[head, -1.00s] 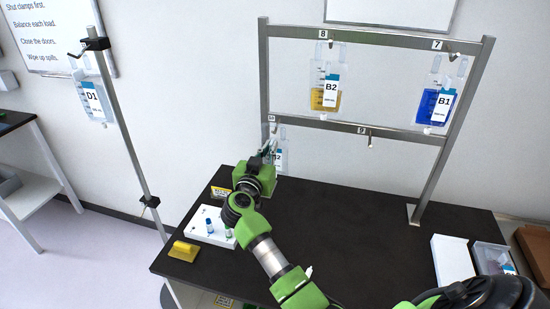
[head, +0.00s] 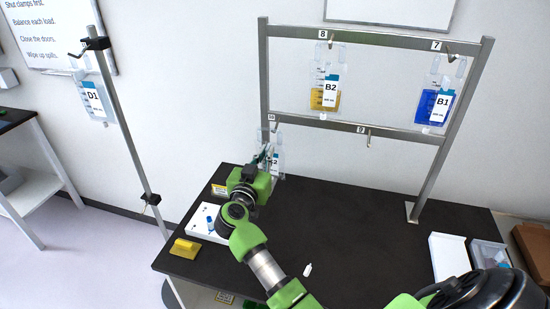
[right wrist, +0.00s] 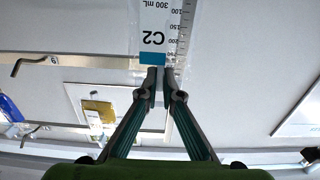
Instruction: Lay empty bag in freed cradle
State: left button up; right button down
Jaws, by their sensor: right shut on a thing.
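My right gripper (head: 262,158) is shut on a clear bag labelled C2 (head: 278,165), at the left post of the metal rack. In the right wrist view, the fingertips (right wrist: 160,75) close at the blue-edged end of its label, and the bag (right wrist: 152,15) extends past them. The bag shows no coloured fluid. It is beside the left lower hook, marked 10; I cannot tell whether it hangs on that hook. My left gripper is not in view. No cradle can be made out.
The rack (head: 445,170) holds yellow bag B2 (head: 325,100) and blue bag B1 (head: 428,108); hook 9 (head: 369,140) is empty. Bag D1 (head: 93,103) hangs on a pole at left.

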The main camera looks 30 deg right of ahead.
jog(key=shift+v, duration=2.35)
